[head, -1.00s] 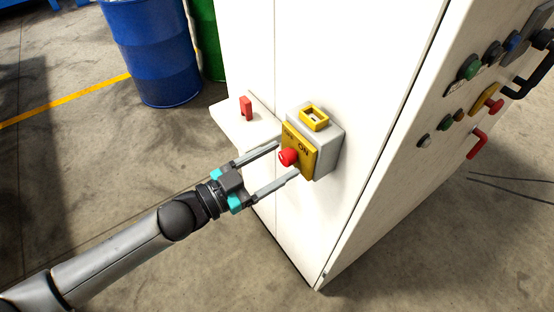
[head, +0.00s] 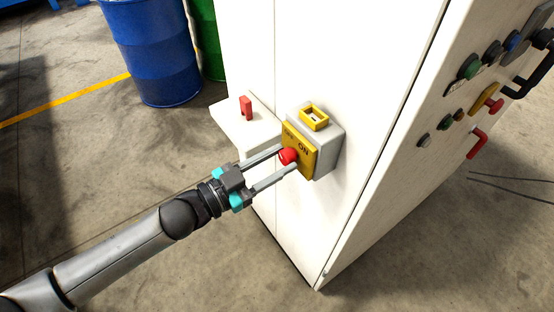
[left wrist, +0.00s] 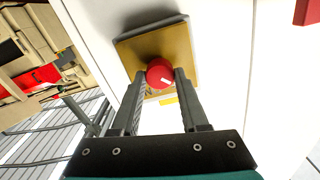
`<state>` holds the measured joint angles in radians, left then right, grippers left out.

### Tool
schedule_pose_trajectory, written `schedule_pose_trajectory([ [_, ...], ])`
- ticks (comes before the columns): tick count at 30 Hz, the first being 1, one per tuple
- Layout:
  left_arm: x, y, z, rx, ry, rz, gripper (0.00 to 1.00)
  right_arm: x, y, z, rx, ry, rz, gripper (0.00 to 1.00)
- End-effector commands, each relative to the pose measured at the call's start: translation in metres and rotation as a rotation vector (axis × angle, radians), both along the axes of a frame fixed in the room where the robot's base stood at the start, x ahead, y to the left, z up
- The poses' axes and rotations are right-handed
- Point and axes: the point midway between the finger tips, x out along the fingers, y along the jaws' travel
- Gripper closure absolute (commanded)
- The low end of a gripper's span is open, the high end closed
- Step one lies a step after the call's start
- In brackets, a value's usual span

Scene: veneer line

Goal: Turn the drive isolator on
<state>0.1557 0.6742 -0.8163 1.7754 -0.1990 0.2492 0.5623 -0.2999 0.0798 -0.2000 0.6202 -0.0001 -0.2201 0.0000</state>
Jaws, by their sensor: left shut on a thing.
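The drive isolator is a grey box with a yellow front plate (head: 309,149) on the white cabinet's side. The plate carries the lettering "ON", and a red round knob (head: 288,156) stands out from it. My left gripper (head: 288,157) is shut on the red knob, one finger on each side. In the left wrist view the knob (left wrist: 160,73) sits between the two fingertips, with a white mark on its face, in front of the yellow plate (left wrist: 182,50). My right gripper is not in view.
The white cabinet (head: 380,130) has several buttons and handles on its right face. A red piece (head: 246,108) stands on a white ledge (head: 232,122) left of the isolator. A blue drum (head: 155,55) and a green drum (head: 207,40) stand behind. The floor at left is clear.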

Motion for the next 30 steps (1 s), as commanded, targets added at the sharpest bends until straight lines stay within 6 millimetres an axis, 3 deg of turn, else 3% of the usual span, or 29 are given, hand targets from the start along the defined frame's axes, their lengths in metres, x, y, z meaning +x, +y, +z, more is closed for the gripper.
schedule_pose_trajectory([
  [14,-0.0007,-0.0001,-0.0003,0.04,-0.054,-0.001,1.0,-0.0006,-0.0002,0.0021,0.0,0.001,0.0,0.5],
  [30,-0.0011,-0.0005,-0.0006,0.304,-0.418,0.0,1.0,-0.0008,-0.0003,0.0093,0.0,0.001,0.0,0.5],
])
